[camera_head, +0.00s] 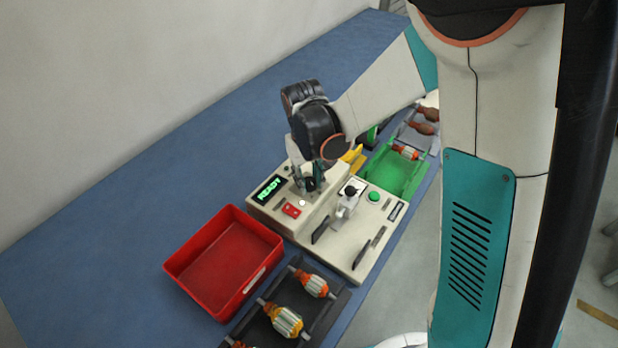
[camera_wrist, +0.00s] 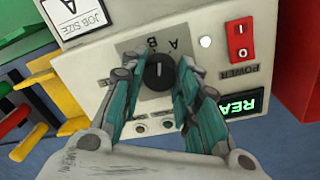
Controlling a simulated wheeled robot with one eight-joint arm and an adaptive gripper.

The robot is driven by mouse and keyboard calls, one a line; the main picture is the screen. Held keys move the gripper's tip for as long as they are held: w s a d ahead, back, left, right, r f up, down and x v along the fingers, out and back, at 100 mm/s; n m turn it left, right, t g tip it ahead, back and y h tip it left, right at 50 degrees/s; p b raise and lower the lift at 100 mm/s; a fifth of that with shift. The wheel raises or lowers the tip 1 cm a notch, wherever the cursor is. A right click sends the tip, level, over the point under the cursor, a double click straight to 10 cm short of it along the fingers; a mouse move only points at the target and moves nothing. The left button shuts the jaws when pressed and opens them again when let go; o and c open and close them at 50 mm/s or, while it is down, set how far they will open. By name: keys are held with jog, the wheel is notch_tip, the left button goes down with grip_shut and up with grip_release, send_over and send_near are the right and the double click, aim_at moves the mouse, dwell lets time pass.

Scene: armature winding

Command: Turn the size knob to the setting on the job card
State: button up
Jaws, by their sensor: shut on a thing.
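The size knob (camera_wrist: 159,72) is a round black knob on the panel of the cream winding machine (camera_head: 340,250). In the wrist view its white pointer line points roughly up the picture, toward the letters B and A, which appear upside down. My gripper (camera_wrist: 161,82) has its teal fingers on both sides of the knob and is shut on it. In the head view my gripper (camera_head: 308,182) reaches down onto the machine's top and hides the knob. The job card (camera_wrist: 85,14) reads JOB SIZE A, upside down in the wrist view.
The display (camera_head: 269,187) reads READY. A red power switch (camera_head: 291,209) sits near the knob. A red bin (camera_head: 178,266) stands left of the machine. A dark tray (camera_head: 338,303) holds copper-wound armatures in front. A green tray (camera_head: 385,177) and yellow parts (camera_head: 354,158) lie behind.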

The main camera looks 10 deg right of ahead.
aim_at(307, 181)
jog(key=m, duration=0.5)
dwell(0.6)
jog(key=o, duration=1.1)
jog(key=shift+c, duration=0.2)
notch_tip(307, 181, up, 12)
jog(key=shift+a, duration=0.3)
jog(key=shift+w+d, duration=0.1)
